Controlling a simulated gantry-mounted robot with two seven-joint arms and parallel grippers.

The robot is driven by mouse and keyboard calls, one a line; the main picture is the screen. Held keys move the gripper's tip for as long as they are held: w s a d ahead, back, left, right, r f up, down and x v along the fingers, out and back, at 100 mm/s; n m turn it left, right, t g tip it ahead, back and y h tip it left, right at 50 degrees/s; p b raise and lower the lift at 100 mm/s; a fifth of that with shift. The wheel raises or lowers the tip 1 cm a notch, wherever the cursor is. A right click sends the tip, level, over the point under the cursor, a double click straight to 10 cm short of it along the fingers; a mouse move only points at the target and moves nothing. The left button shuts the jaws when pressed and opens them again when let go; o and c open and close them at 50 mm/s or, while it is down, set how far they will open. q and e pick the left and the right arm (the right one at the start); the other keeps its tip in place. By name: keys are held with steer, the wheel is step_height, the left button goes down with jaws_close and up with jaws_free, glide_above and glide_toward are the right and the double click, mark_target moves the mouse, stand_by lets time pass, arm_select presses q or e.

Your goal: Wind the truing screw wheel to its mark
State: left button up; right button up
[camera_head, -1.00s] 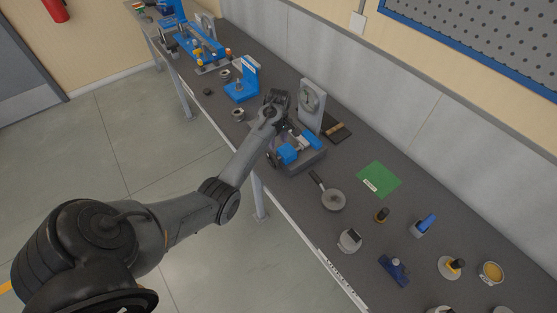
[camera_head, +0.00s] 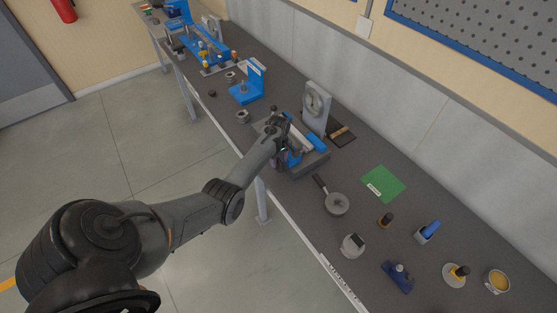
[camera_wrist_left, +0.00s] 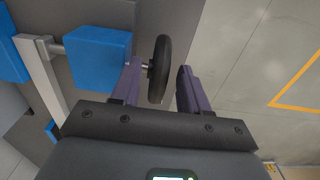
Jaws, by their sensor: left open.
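The truing screw wheel (camera_wrist_left: 160,68) is a dark, thin-rimmed wheel seen nearly edge-on in the left wrist view. It sits on a short metal shaft beside a blue block (camera_wrist_left: 98,55). My left gripper (camera_wrist_left: 160,72) is open, with one finger on each side of the wheel and a visible gap at the right finger. The left finger overlaps the shaft area; I cannot tell whether it touches. In the head view the gripper (camera_head: 280,128) is over the grey and blue fixture (camera_head: 312,158), and my arm hides the wheel. The mark cannot be made out.
An upright grey stand with a round dial (camera_head: 316,103) is just behind the fixture. A blue angle bracket (camera_head: 247,90) stands to its left. A round pan with a handle (camera_head: 337,204) and a green mat (camera_head: 383,183) lie to the right. Floor is open in front.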

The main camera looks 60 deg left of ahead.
arm_select(q)
steer(key=shift+f, duration=0.1)
steer(key=shift+c, duration=0.2)
jaws_close()
